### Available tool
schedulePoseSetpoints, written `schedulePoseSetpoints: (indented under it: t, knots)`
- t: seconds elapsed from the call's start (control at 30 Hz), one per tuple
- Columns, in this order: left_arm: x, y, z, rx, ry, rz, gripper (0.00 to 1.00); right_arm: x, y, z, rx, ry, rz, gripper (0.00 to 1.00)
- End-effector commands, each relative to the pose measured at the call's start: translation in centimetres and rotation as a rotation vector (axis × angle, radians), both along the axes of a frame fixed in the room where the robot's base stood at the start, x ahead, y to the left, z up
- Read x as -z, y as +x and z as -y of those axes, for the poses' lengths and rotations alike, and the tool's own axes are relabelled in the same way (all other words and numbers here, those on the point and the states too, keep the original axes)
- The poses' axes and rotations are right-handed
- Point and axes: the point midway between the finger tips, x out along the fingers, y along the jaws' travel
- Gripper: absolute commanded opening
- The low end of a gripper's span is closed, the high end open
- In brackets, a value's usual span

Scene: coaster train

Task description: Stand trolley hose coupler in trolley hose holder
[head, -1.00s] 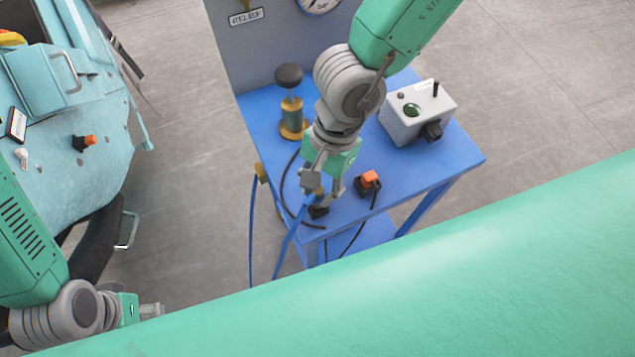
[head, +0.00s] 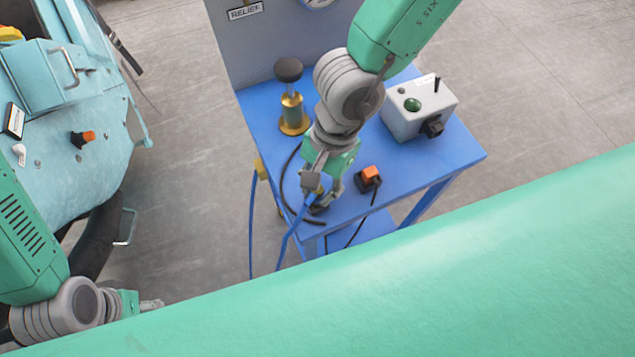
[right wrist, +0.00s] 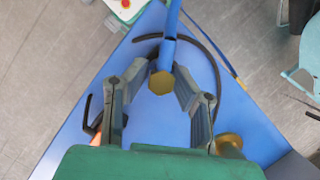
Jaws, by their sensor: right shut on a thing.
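The trolley hose coupler is the brass hex-ended fitting (right wrist: 161,83) on a blue hose (head: 289,243). My right gripper (head: 322,198) is shut on it low over the near corner of the blue trolley top. In the right wrist view, the fingers (right wrist: 162,84) stand on both sides of the coupler. A small dark block (head: 318,210), likely the trolley hose holder, lies under the fingertips and is mostly hidden. I cannot tell whether the coupler is seated in it. My left gripper (head: 150,304) is at lower left, away from the trolley; its jaws are too small to judge.
On the blue trolley (head: 420,170) are a brass fitting with a black knob (head: 291,100), a grey box with a green button (head: 418,108) and an orange switch (head: 371,174) close right of my gripper. A black cable curves beside it. A light-blue machine (head: 70,160) stands left.

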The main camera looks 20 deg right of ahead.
Motion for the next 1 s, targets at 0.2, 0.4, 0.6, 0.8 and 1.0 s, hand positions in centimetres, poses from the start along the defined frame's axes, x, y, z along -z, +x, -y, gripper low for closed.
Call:
schedulePoseSetpoints:
  t: [0.2, 0.4, 0.6, 0.8, 1.0]
  knots:
    - [0.0, 0.0, 0.0, 0.0, 0.0, 0.0, 0.4, 0.0, 0.0, 0.0, 0.0, 0.0, 0.0, 0.47]
    - [0.0, 0.0, 0.0, 0.0, 0.0, 0.0, 0.4, 0.0, 0.0, 0.0, 0.0, 0.0, 0.0, 0.47]
    - [-0.1, -0.3, 0.0, 0.0, 0.0, 0.002, 0.4, -1.4, 0.4, 0.4, 0.004, 0.001, 0.002, 0.47]
    - [-0.1, -0.3, 0.0, 0.0, 0.0, 0.003, 0.4, -5.4, 1.2, 1.3, 0.006, 0.005, 0.003, 0.47]
    - [-0.1, -0.2, 0.0, 0.0, 0.0, 0.003, 0.4, -9.1, 1.9, 2.3, 0.002, 0.004, 0.002, 0.47]
